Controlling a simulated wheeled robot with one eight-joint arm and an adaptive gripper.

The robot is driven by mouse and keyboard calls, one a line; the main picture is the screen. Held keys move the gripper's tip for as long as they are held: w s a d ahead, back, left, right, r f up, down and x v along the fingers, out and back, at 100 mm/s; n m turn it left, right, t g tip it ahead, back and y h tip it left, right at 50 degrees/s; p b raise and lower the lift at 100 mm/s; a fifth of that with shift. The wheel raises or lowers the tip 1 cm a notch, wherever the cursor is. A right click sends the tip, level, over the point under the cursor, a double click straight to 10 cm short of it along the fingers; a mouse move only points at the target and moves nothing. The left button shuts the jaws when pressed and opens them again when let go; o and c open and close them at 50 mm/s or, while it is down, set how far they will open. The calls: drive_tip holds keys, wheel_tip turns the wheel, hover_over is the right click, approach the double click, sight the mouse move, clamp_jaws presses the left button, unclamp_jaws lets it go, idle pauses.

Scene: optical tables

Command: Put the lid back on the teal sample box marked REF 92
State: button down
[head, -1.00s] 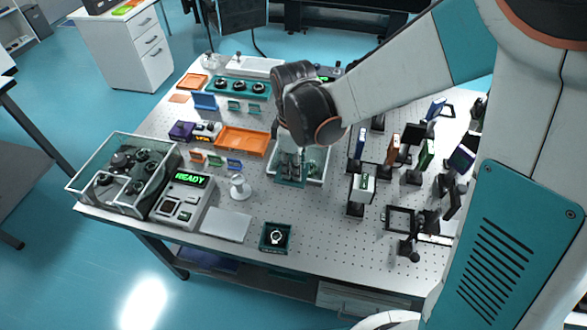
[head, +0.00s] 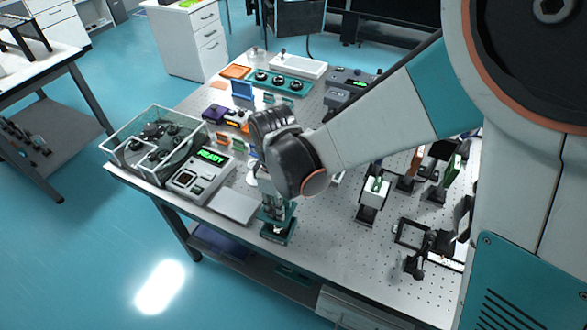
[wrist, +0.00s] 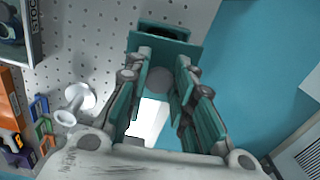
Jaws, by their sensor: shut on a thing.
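The open teal sample box (head: 277,236) stands near the front edge of the perforated table; its REF marking is not readable. My gripper (head: 276,204) is above it, pointing down. In the wrist view my gripper (wrist: 160,82) is shut on a round grey knob of a flat teal lid (wrist: 165,50). The lid (head: 268,214) appears just above the box, apart from it. In the wrist view the box (wrist: 163,28) shows its dark inside beyond the lid's far edge; the lid hides the rest of it.
A light flat plate (head: 235,206) lies left of the box. A device reading READY (head: 199,178) and a clear-walled bin (head: 125,150) are farther left. A white stand (wrist: 74,102) is nearby. Black optical mounts (head: 420,255) stand to the right. The table's front edge is close.

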drive_tip(key=shift+f+b, duration=2.25)
drive_tip(key=shift+f, duration=0.85)
drive_tip(key=shift+f+b, duration=0.15)
drive_tip(key=shift+b, duration=0.4)
idle(0.4)
drive_tip(key=c, duration=0.8)
unclamp_jaws()
drive_tip(key=shift+r+p, duration=2.45)
drive_tip(key=shift+r, duration=1.1)
